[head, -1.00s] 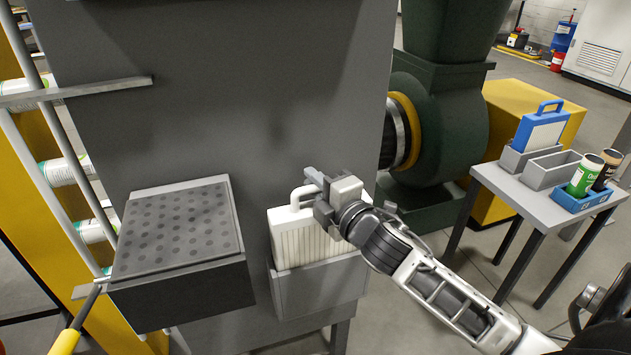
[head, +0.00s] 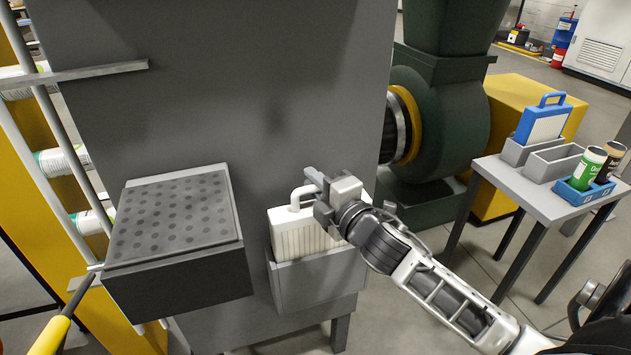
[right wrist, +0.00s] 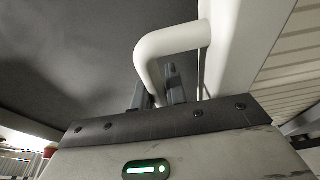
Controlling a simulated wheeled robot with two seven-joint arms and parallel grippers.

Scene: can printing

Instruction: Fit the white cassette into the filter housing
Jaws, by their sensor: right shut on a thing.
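The white cassette (head: 300,242), with a ribbed face and a looped handle on top, stands upright in the grey pocket of the filter housing (head: 318,283). Its lower part is hidden behind the pocket's front wall, and its upper part shows above the rim. My right gripper (head: 318,192) is shut on the cassette's handle. In the right wrist view the white handle (right wrist: 168,42) passes at the gripper's fingers (right wrist: 158,92), and the cassette's body (right wrist: 238,55) is beside it. Whether the cassette touches the pocket's bottom is hidden. My left gripper is not in view.
A dark perforated panel (head: 178,218) juts out left of the pocket. A grey side table (head: 500,178) at the right holds a blue-framed cassette (head: 545,128) in a holder, an empty grey holder (head: 553,165) and cans in a blue tray (head: 583,200). A green blower (head: 440,120) stands behind.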

